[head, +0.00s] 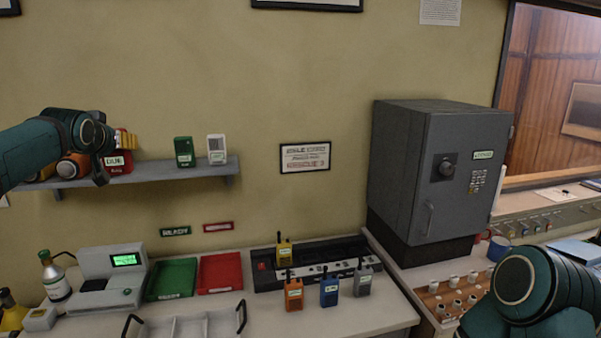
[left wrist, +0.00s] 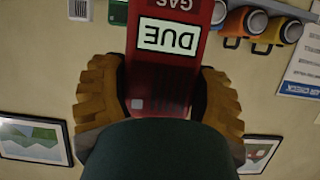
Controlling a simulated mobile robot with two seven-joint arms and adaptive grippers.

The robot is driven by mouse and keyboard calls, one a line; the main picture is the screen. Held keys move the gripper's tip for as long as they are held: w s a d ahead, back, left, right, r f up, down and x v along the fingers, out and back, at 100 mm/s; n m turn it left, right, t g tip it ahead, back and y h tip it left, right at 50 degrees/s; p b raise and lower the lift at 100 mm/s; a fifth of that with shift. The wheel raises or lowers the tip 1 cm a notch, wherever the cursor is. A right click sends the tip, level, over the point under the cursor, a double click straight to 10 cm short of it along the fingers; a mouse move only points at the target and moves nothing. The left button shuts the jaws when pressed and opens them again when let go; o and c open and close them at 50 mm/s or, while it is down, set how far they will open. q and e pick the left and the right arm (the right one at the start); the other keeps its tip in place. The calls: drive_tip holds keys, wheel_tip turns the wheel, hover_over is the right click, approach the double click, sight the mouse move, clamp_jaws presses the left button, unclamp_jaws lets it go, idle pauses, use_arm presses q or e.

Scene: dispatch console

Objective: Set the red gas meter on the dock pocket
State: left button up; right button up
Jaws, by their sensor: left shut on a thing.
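The red gas meter (head: 118,164) shows in the head view at the left, in front of the wall shelf, with a white label. In the left wrist view the red meter (left wrist: 168,75) appears upside down, reading GAS and DUE. My left gripper (head: 124,141) is shut on it, with a yellow ribbed finger on each side. A grey station (head: 129,262) with a lit green screen stands on the counter below. It has a dark recess in its top, which may be the dock pocket. My right arm is at the lower right; its gripper is out of view.
The shelf (head: 150,179) holds a green meter (head: 184,152), a white meter (head: 216,149) and orange items. A green tray (head: 172,278) and a red tray (head: 220,272) sit right of the station. A bottle (head: 54,278) stands left of it. Several radios stand farther right.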

use_arm(q)
drive_tip(key=d+f+m+h+b, duration=0.1)
drive_tip(key=d+f+b, duration=0.1)
drive_tip(key=d+f, duration=0.65)
drive_tip(key=w+d+f+m+h+b, duration=0.15)
drive_tip(key=d+f, duration=0.25)
drive_tip(key=f, duration=0.9)
drive_tip(key=d+f+m+h+b, duration=0.1)
drive_tip(key=d+f+h+b, duration=0.1)
drive_tip(key=d+f, duration=0.65)
drive_tip(key=s+d+f+b, duration=0.2)
drive_tip(key=s+f, duration=0.7)
drive_tip(key=f, duration=0.3)
drive_tip(key=s+d+f+y+b, duration=0.1)
drive_tip(key=s+d+f+b, duration=0.1)
drive_tip(key=s+f, duration=0.8)
wheel_tip(320, 180, down, 2)
drive_tip(key=shift+d+f+n+b, duration=0.25)
drive_tip(key=shift+n+b, duration=0.2)
drive_tip(key=shift+b, duration=0.35)
drive_tip(key=shift+y, duration=0.25)
drive_tip(key=f, duration=0.2)
drive_tip(key=s+f, duration=0.1)
drive_tip(key=f, duration=0.1)
drive_tip(key=s+f, duration=0.1)
drive_tip(key=shift+f, duration=0.4)
drive_tip(key=shift+a, duration=0.1)
